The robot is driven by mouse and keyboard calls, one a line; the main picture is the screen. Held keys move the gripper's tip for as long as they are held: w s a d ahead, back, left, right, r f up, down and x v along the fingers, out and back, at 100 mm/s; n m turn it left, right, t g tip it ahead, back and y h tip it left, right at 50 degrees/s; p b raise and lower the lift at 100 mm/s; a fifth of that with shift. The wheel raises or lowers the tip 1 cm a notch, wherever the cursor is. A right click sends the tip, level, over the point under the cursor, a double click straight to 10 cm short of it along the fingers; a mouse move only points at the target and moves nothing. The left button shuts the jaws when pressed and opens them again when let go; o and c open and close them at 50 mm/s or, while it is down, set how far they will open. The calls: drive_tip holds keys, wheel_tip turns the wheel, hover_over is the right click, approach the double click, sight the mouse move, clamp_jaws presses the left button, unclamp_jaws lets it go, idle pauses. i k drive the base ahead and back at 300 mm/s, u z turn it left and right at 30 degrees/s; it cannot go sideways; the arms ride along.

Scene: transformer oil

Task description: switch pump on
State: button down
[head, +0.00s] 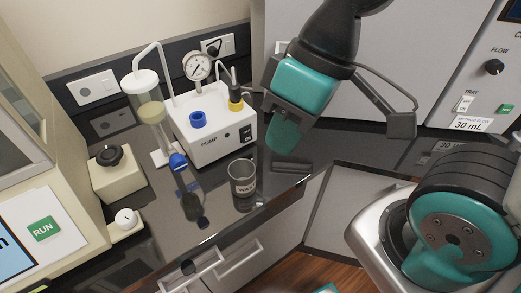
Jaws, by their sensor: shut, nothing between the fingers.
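The white pump box (212,137) labelled PUMP stands on the dark bench at the centre left of the head view. Its small dark switch (247,134) is at the right end of the front face. Whether the switch is on or off is too small to tell. My gripper (284,142) is shut and empty, pointing down just right of the pump. It appears apart from the switch, though the depth between them is hard to judge.
A glass column (150,112) with yellowish liquid stands left of the pump, with a gauge (196,66) behind. A cup labelled WASTE (242,178) stands in front of the pump, near the bench edge. A panel with a FLOW knob (494,67) is at the right.

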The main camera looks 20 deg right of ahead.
sight(246, 132)
drive_tip(key=k, duration=1.15)
drive_tip(key=z, duration=0.65)
drive_tip(key=i, duration=1.2)
drive_tip(key=u, duration=0.4)
